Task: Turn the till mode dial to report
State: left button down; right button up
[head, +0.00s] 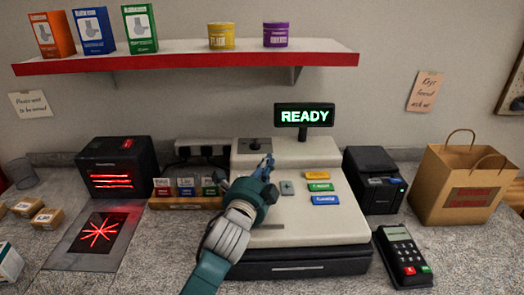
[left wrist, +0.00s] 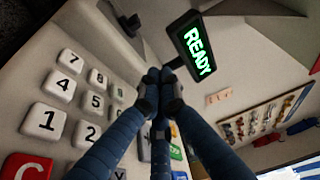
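The till (head: 310,215) is a cream cash register with a green READY display (head: 304,116), which also shows in the left wrist view (left wrist: 196,50). The mode dial (head: 254,145) appears as a dark square plate with a knob on the till's raised back part; its markings are too small to read. A dark knob-like part, seemingly the dial, shows at the top of the left wrist view (left wrist: 130,22). My left gripper (head: 267,162) is over the till's key area, just in front of the dial and apart from it. Its fingertips meet (left wrist: 160,78) with nothing visible between them. My right gripper is out of view.
Coloured keys (head: 320,187) lie right of my gripper. A card rack (head: 185,190) and scanner (head: 118,168) stand left. A black printer (head: 374,180), card terminal (head: 402,255) and paper bag (head: 462,185) stand right. A shelf (head: 190,58) hangs above.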

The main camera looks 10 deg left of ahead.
aim_at(260, 154)
pick_arm(q)
jog(key=w, duration=0.2)
jog(key=w+p, duration=0.1)
jog(key=w, duration=0.5)
jog(key=shift+w+d+r+p, duration=0.15)
jog(key=shift+w+d+p, duration=0.1)
jog(key=shift+p, duration=0.15)
jog(key=a, duration=0.1)
jog(key=a+p, duration=0.2)
jog(key=shift+s, duration=0.25)
jog(key=shift+s+a, duration=0.25)
jog(key=shift+a, duration=0.25)
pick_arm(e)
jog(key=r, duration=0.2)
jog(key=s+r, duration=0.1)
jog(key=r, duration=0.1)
pick_arm(q)
jog(key=shift+w+d, duration=0.1)
jog(key=shift+a+h, duration=0.2)
jog(key=shift+h, duration=0.1)
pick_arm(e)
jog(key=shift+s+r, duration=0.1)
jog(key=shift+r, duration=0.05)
pick_arm(q)
jog(key=shift+s+m+h, duration=0.2)
jog(key=shift+m+h, duration=0.1)
jog(key=shift+m, duration=0.1)
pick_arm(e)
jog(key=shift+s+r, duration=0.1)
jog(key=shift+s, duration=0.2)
